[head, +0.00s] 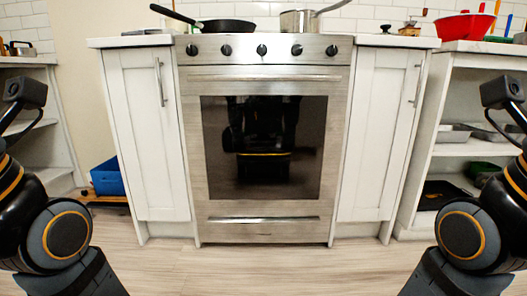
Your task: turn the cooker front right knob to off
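The cooker (190,130) is a stainless steel oven straight ahead, between two white cabinets. Its front panel carries a row of several black knobs. The knob farthest to the right (332,50) is small and dark; I cannot tell its setting at this size. Another knob (297,50) sits just left of it, and a middle knob (262,50) is at the panel's centre. My two arms stand at the left and right edges, well apart from the cooker. Neither gripper's fingers show in the head view.
A black frying pan (228,26) and a steel saucepan (298,21) stand on the cooker top. A red bowl (465,27) is on the right counter. Open shelves flank both sides, with a blue bin (107,178) low at left. The floor (250,270) ahead is clear.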

